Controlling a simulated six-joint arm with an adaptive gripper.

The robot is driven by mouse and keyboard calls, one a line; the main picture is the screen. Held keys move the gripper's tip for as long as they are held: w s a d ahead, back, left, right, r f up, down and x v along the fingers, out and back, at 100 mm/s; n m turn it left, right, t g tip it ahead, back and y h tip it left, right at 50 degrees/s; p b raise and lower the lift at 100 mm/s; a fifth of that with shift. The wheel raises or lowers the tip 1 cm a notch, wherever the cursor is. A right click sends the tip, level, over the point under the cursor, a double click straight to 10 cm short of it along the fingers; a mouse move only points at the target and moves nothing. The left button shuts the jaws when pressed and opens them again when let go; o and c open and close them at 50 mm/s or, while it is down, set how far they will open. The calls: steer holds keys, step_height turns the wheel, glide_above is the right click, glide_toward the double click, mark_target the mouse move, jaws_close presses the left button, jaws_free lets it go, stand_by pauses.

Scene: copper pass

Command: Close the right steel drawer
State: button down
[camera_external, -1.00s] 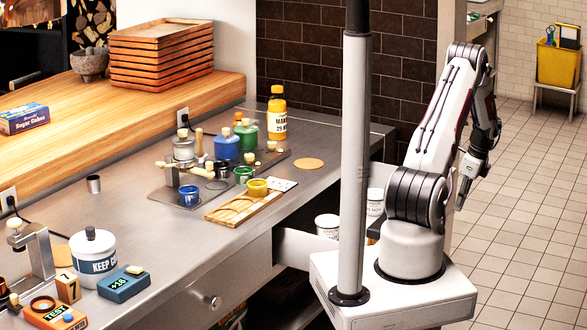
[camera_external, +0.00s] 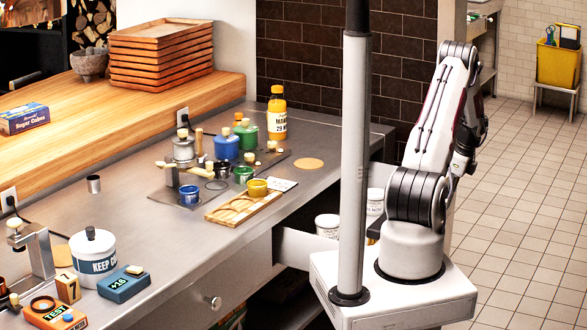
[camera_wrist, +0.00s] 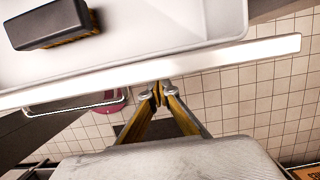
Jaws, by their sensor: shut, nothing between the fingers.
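The right steel drawer (camera_external: 292,246) stands pulled out from under the counter in the external view, partly hidden by my pole and base. White tubs (camera_external: 327,225) stand in or at it. In the wrist view a pale drawer-like tray with a bright rim (camera_wrist: 230,56) fills the top, with a dark block (camera_wrist: 55,24) inside. A metal bar handle (camera_wrist: 75,104) shows below the rim at left. My gripper (camera_wrist: 158,92) is shut and empty, its tips just below the rim; I cannot tell if they touch it. In the external view my arm mostly hides it.
The counter (camera_external: 140,215) holds jars, a wooden rack (camera_external: 240,205) and a white tub (camera_external: 93,258). A closed drawer with a round knob (camera_external: 213,302) is left of the open one.

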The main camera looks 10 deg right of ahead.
steer(key=w+a, duration=1.8)
steer(key=shift+w+a, duration=0.1)
steer(key=shift+s+d, duration=0.35)
steer(key=shift+d, duration=0.05)
steer(key=shift+s+d, duration=1.05)
steer(key=v, duration=1)
